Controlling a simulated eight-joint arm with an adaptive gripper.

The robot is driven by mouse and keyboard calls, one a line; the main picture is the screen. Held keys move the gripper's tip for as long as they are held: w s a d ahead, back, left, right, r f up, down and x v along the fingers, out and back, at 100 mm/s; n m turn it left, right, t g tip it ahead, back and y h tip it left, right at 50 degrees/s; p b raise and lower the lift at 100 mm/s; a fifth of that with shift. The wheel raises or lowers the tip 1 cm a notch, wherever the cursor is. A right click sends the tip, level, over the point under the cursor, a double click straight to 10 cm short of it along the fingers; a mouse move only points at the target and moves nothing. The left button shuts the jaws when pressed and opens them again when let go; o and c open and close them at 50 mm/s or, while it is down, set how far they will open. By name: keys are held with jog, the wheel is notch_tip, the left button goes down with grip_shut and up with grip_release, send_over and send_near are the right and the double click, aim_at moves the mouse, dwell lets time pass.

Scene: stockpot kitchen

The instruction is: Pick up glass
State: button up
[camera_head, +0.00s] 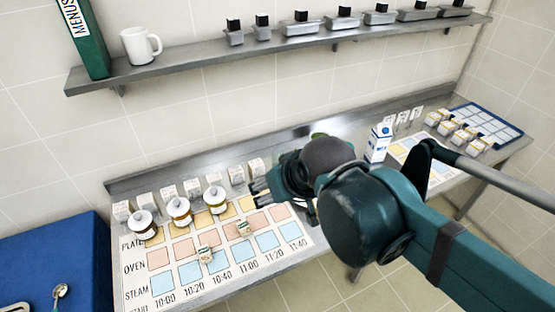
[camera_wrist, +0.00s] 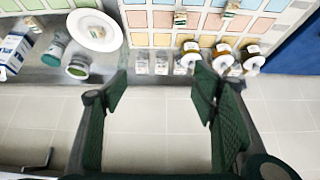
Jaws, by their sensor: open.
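My gripper (camera_head: 268,186) is above the back of the counter in the head view. In the wrist view my gripper (camera_wrist: 160,88) has its two green fingers wide apart with nothing between them. No plainly clear drinking glass shows. A small round vessel with a green top (camera_wrist: 77,68) stands left of the fingers in the wrist view; I cannot tell if it is the glass. A second green and white round vessel (camera_wrist: 56,45) is beside it. In the head view only a bit of green (camera_head: 318,135) shows behind my gripper, which hides the rest.
A white plate (camera_wrist: 95,30) lies near the vessels. A blue and white carton (camera_head: 379,143) stands to the right. Several jars (camera_head: 180,212) and small labelled boxes (camera_head: 168,193) line the left side by a printed chart (camera_head: 165,283). A wall shelf (camera_head: 180,74) runs above.

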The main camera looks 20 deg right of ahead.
jog(key=shift+c, duration=0.7)
jog(key=m+g+h+b, duration=0.2)
jog(key=m+h+b, duration=0.1)
jog(key=m+b, duration=0.35)
send_over(275, 156)
jog(key=s+a, duration=0.5)
jog(key=s, duration=0.3)
notch_tip(275, 156, down, 13)
jog(key=shift+w+d+f+m+g+h+b, duration=0.2)
jog(key=shift+w+d+f+m, duration=0.35)
jog(key=shift+w+f, duration=0.95)
jog(key=shift+w+d+f+m+g+h+b, duration=0.25)
jog(key=shift+w+d+f, duration=0.65)
jog(key=shift+f, duration=1.05)
jog(key=shift+w+d+f+m+g+h+b, duration=0.15)
jog(key=shift+w+d+f+m, duration=0.35)
jog(key=shift+w+f, duration=1)
jog(key=shift+s+d+f, duration=0.1)
jog(key=shift+s+f, duration=0.05)
jog(key=shift+f, duration=0.1)
jog(key=shift+x, duration=1.2)
jog(key=shift+d+f, duration=0.1)
